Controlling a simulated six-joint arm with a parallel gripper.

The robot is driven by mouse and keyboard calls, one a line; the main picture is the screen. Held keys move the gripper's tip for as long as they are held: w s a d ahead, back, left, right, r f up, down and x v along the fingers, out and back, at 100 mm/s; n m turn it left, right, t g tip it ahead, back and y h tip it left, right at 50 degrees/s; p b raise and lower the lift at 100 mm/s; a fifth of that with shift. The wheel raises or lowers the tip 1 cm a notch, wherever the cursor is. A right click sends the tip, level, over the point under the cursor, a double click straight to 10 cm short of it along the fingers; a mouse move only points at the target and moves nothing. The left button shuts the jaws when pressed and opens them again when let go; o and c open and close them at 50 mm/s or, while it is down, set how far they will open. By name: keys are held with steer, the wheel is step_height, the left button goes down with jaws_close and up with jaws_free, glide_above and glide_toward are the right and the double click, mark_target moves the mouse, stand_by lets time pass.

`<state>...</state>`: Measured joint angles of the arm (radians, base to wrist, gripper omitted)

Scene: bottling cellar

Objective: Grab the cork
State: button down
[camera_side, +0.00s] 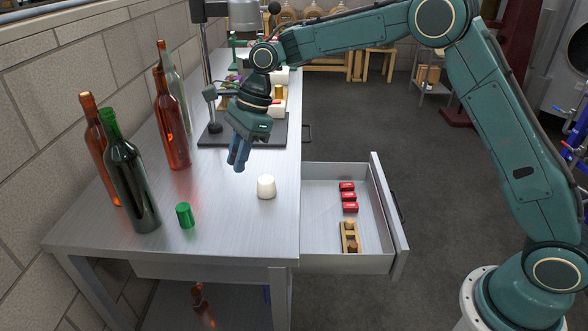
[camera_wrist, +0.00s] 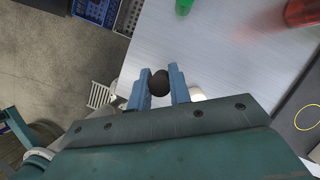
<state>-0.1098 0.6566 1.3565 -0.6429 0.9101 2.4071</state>
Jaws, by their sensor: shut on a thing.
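My gripper (camera_side: 238,163) hangs above the table, left of and above the white cylinder in the side view. In the wrist view its two blue fingers are shut on a dark brown round thing (camera_wrist: 159,84), which looks like the end of a cork. The side view does not show that held thing clearly, as the fingers hide it. A small wooden rack (camera_side: 350,237) with brown pieces lies in the open drawer; I cannot tell whether they are corks.
A white cylinder (camera_side: 266,187) and a green cap (camera_side: 185,215) stand on the table (camera_side: 235,225). Several bottles, one dark green (camera_side: 131,180), stand at the left. The open drawer (camera_side: 322,215) holds red boxes (camera_side: 349,197). A black board (camera_side: 215,137) lies behind.

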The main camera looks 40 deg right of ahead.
steer(key=shift+r, duration=2.55)
steer(key=shift+d+f, duration=0.1)
steer(key=shift+f, duration=0.05)
